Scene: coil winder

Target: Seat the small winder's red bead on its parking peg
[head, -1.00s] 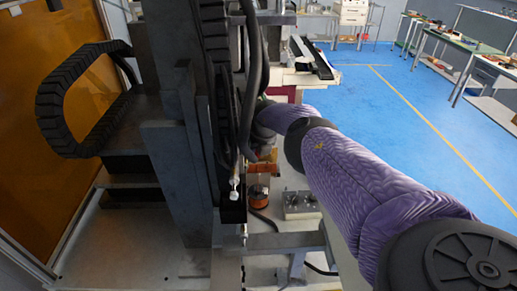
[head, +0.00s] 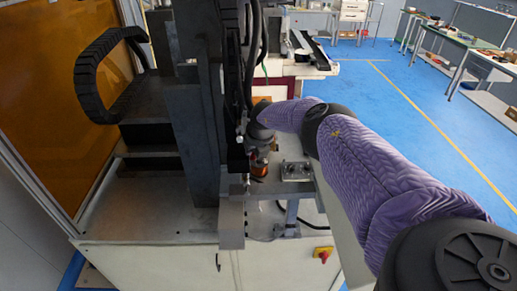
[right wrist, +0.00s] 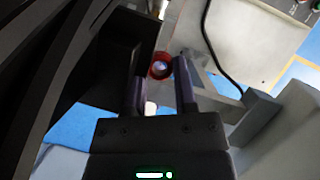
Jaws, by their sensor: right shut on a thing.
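The red bead (right wrist: 160,66) shows in the right wrist view as a small red ring with a pale centre, between the tips of my right gripper (right wrist: 161,75). The fingers are shut on it from both sides. In the head view my right gripper (head: 259,145) is small and dark beside the upright machine column; the bead cannot be made out there. I cannot pick out the parking peg in either view. My left gripper is not in view.
The dark machine column (head: 193,130) rises close on the left of my right gripper, with black cable loops nearby. A red and yellow switch (head: 323,253) is on the cabinet front. Blue floor lies open at right.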

